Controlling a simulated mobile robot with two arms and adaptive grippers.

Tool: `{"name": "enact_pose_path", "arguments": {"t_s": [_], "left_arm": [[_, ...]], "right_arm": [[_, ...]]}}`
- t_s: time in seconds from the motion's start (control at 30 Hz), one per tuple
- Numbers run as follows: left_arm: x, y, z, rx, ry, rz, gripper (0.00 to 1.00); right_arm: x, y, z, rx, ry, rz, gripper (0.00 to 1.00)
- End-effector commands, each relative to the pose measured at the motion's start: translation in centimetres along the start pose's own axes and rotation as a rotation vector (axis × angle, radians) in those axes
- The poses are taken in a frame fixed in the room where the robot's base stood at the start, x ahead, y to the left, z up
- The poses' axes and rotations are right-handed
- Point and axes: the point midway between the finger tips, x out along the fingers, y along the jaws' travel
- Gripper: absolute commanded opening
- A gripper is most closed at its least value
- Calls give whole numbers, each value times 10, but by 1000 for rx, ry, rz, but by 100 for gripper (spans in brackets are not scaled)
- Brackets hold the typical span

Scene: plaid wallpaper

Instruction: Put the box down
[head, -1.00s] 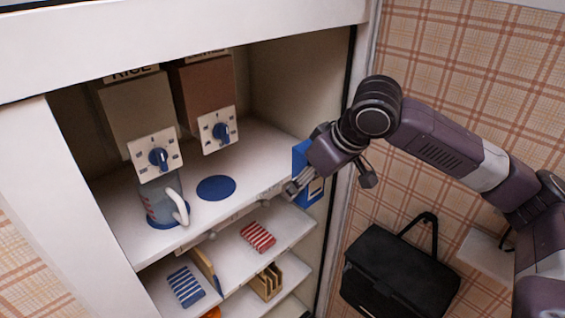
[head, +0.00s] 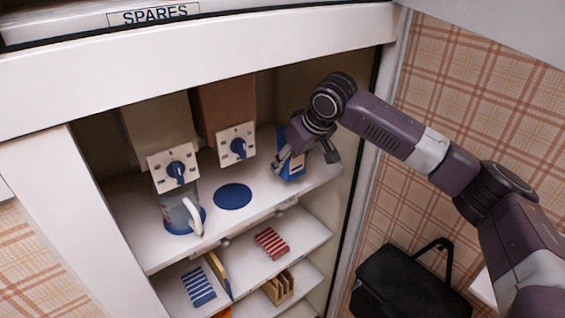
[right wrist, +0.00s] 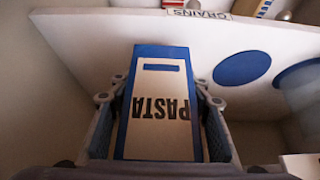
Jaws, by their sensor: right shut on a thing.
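The box (head: 290,172) is blue with a pale front. In the right wrist view the box (right wrist: 155,112) shows the word PASTA, upside down in that picture. My right gripper (head: 299,162) is shut on it, one finger along each side, as the right wrist view also shows (right wrist: 160,125). The box is upright or nearly so at the right end of the upper shelf (head: 262,205). I cannot tell whether its base touches the shelf. The gripper hides part of it in the head view. My left gripper is not in view.
A blue disc (head: 233,196) lies left of the box. Two dispensers with blue knobs (head: 177,170) (head: 238,148) hang above, with a clear jug (head: 184,214) under the left one. Lower shelves hold striped cloths (head: 271,243) and a wooden rack (head: 278,288). A black bag (head: 411,282) is outside, right.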

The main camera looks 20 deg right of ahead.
Motion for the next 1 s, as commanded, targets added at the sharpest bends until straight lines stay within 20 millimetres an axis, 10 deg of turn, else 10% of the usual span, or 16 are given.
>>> {"name": "enact_pose_path", "arguments": {"t_s": [0.27,0.93,0.97,1.0], "left_arm": [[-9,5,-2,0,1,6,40],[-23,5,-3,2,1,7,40],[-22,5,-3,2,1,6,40],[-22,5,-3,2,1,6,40]], "right_arm": [[13,0,-24,1,1,0,9],[45,0,-6,0,2,-1,9],[47,0,-5,0,-1,-1,46],[47,0,-5,0,0,-1,51]]}}
